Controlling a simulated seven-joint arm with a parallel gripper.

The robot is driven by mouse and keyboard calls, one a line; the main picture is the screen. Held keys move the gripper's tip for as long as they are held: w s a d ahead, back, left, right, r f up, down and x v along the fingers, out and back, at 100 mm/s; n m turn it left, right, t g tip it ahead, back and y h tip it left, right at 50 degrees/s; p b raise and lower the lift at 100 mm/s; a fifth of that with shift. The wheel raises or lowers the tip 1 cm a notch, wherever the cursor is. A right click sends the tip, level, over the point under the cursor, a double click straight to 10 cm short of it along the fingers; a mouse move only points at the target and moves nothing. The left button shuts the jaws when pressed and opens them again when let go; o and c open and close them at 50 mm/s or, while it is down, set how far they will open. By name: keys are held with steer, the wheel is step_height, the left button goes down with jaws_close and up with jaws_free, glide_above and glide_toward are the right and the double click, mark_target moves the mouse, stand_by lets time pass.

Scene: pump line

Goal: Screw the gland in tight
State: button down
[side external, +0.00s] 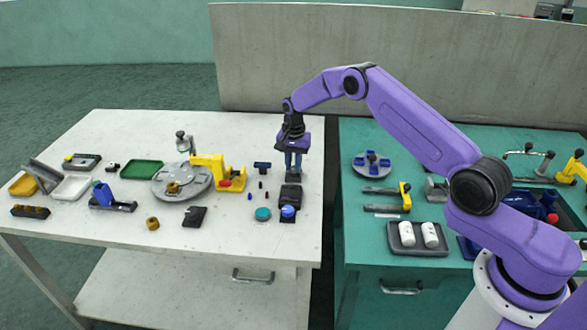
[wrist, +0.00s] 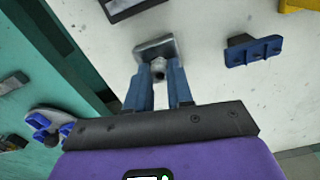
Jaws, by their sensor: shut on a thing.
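A grey metal block (wrist: 153,46) stands on the white table in the wrist view. My gripper (wrist: 159,72) has its two blue fingers at the near side of this block, around a small round grey part (wrist: 158,66) that I take to be the gland. The fingers are shut on that part. Its thread and how deep it sits in the block are hidden. In the side view my gripper (side external: 293,165) points straight down at the right edge of the white table, and the held part is too small to make out.
A dark box (side external: 290,192) stands just in front of my gripper, with a blue round knob (side external: 287,211) nearer. A blue bracket (side external: 262,168) is close on the left, also in the wrist view (wrist: 254,50). A yellow fixture (side external: 225,178) stands further left. The green bench (side external: 350,235) is at right.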

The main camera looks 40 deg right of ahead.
mark_target(294, 166)
stand_by(0.3)
steer(key=m, duration=0.7)
steer(key=c, duration=1.2)
jaws_free()
steer(key=shift+r, duration=0.15)
steer(key=shift+r, duration=2.1)
